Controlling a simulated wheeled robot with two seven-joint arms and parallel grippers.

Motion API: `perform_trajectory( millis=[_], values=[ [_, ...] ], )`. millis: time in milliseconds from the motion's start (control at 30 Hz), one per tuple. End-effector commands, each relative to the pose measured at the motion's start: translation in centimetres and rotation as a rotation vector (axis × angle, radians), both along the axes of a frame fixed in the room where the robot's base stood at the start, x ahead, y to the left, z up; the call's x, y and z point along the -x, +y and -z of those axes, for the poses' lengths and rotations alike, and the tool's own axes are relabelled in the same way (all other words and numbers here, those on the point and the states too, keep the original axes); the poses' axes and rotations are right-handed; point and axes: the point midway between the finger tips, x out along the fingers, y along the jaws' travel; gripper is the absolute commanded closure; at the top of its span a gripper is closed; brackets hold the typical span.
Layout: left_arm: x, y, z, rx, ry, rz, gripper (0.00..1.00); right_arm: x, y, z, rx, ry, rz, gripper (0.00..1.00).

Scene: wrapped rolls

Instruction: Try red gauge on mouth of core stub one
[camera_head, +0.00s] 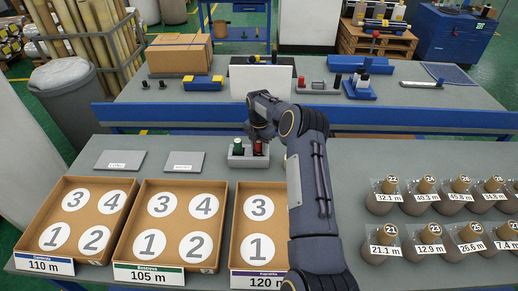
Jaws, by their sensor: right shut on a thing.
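The red gauge (258,148) stands upright in a small grey holder (249,161) in the middle of the near table, to the right of a green-topped gauge (238,146). My right gripper (260,137) is directly above the holder and shut on the red gauge's top. The gauge's lower end still appears to be at the holder. The gripper's fingers are small and partly hidden by my wrist. I cannot make out which thing is core stub one. My left gripper is not in view.
Cardboard trays with numbered circles (128,210) line the front left. Several wrapped rolls with numbered tags (382,206) stand at the right. Two grey labelled plates (185,162) lie behind the trays. A far table (430,97) holds boxes and fixtures. My right arm hides part of the third tray.

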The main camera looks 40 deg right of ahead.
Motion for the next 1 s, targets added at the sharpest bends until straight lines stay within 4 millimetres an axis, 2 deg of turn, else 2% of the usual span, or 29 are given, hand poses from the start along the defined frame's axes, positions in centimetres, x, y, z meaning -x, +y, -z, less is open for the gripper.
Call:
perform_trajectory(
  millis=[167,433,533,667,800,900,1000],
  values=[
    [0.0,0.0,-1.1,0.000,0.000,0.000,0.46,-0.1,0.0,-2.2,0.002,-0.004,0.000,0.91],
    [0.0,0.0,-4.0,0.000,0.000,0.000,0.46,0.0,0.0,-7.8,0.000,-0.002,0.001,0.91],
    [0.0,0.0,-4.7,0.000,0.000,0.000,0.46,0.6,-0.8,-9.4,0.003,-0.002,0.002,0.91],
    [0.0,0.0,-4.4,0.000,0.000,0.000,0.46,3.3,-3.2,-10.4,0.002,0.000,0.002,0.91],
    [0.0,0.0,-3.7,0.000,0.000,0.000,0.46,7.0,-5.9,-10.7,0.002,0.000,0.002,0.91],
    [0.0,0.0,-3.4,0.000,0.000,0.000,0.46,9.1,-7.2,-10.9,0.001,0.001,0.002,0.91],
    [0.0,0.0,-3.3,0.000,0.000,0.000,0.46,10.3,-7.8,-11.0,0.001,0.000,0.001,0.91]
  ],
)
